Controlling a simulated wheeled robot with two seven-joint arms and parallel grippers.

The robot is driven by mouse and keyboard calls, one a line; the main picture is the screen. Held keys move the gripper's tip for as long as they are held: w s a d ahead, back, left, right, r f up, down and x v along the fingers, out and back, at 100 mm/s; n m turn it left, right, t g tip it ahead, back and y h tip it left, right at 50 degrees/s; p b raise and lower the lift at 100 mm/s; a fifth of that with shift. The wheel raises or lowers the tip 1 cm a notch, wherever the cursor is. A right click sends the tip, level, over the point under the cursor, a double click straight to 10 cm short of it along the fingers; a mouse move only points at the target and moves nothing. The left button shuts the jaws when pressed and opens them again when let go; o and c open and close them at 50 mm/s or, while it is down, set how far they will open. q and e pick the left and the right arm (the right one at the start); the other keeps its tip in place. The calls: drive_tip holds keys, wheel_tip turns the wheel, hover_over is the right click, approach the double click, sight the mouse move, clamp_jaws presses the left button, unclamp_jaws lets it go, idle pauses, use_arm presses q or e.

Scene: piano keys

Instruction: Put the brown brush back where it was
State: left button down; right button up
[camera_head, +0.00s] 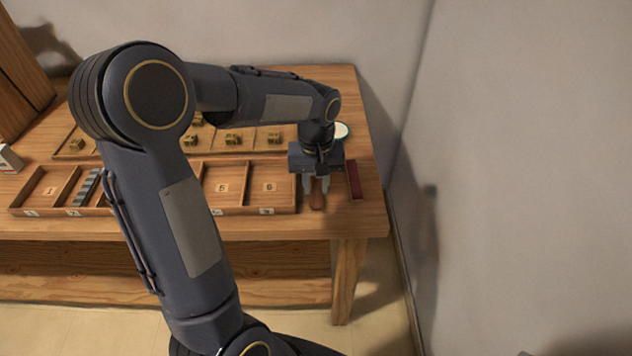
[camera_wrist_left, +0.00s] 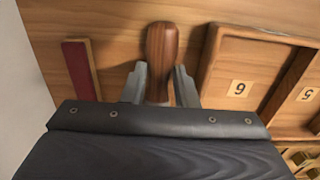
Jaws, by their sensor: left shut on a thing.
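The brown brush (camera_head: 317,201) is at the right end of the wooden table, between the numbered tray and a dark red block. Its rounded wooden handle (camera_wrist_left: 161,50) shows in the left wrist view; the rest is hidden by my gripper. My left gripper (camera_head: 316,184) points down over the brush and is shut on it, with a finger on each side in the left wrist view (camera_wrist_left: 160,85). I cannot tell whether the brush touches the table. My right gripper is not in view.
The numbered wooden tray (camera_head: 257,210) lies left of the brush, with a striped grey piece (camera_head: 86,187) in one compartment. The dark red block (camera_head: 355,180) lies close on the right. A back tray (camera_head: 260,149) holds several small brass pieces. A white round thing (camera_head: 342,130) stands behind my gripper.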

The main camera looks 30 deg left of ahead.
sight(316, 186)
use_arm(q)
drive_tip(key=shift+f, duration=0.1)
drive_tip(key=c, duration=1.1)
unclamp_jaws()
drive_tip(key=shift+c, duration=0.2)
wheel_tip(316, 186, up, 11)
drive_tip(key=p, duration=0.2)
drive_tip(key=s+d+f+m+t+h, duration=0.1)
drive_tip(key=s+d+m+t, duration=0.1)
drive_tip(key=s, duration=0.7)
drive_tip(key=s+d+f+m+t+h, duration=0.1)
drive_tip(key=s+d+m+t+h, duration=0.1)
drive_tip(key=s, duration=0.8)
drive_tip(key=shift+s+d+f+m+t+h, duration=0.2)
drive_tip(key=shift+d+m+t+h, duration=0.15)
drive_tip(key=shift+d+t, duration=0.6)
drive_tip(key=shift+a, duration=0.1)
